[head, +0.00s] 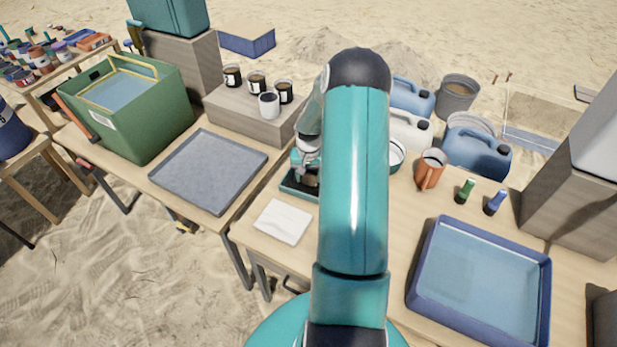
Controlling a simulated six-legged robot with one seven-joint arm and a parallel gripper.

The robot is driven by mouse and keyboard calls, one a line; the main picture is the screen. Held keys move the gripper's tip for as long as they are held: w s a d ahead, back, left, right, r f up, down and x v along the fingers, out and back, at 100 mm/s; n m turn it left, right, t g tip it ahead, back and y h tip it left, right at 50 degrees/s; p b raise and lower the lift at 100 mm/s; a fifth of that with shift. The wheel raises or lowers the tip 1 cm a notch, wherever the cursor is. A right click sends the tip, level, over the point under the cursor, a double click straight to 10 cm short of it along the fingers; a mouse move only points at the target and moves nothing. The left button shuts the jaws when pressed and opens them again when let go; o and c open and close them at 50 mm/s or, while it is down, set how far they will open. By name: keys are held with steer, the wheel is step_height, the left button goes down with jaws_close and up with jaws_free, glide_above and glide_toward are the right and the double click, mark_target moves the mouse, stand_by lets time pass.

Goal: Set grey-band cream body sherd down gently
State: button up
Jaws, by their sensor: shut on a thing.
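My gripper (308,168) is low over a small dark teal tray (297,190) near the left edge of the right table. My own arm covers the right part of this tray and much of the gripper. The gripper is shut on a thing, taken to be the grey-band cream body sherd. The sherd is too small and too hidden to make out its band or body. A brownish patch shows just under the fingers; I cannot tell whether it touches the tray.
A white folded cloth (283,222) lies in front of the small tray. A grey tray (208,139) is on the left table, beside a green crate (150,130). A block (255,118) with several cups stands behind. A blue tray (422,285) and an orange mug (430,172) are to the right.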

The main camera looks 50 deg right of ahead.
mark_target(309, 180)
steer(key=shift+f, duration=0.5)
steer(key=shift+f, duration=0.15)
steer(key=o, duration=1)
steer(key=shift+c, duration=0.2)
step_height(309, 180, up, 12)
steer(key=w+a+r+n+h, duration=0.1)
steer(key=w+a+r+n, duration=0.1)
steer(key=a+r, duration=0.9)
steer(key=s+a+r+n+t, duration=0.2)
steer(key=s+a+r, duration=0.1)
steer(key=a+r, duration=0.55)
steer(key=s+a+r+n+t, duration=0.1)
steer(key=s+a+r+n, duration=0.1)
steer(key=s+a+r, duration=0.2)
steer(key=s+a+r+n+t+y, duration=0.1)
steer(key=s+a+r+n+t, duration=0.1)
steer(key=s+a, duration=0.9)
steer(key=shift+a+r+n+t, duration=0.3)
steer(key=shift+a+r+n, duration=0.3)
steer(key=shift+a+r, duration=0.3)
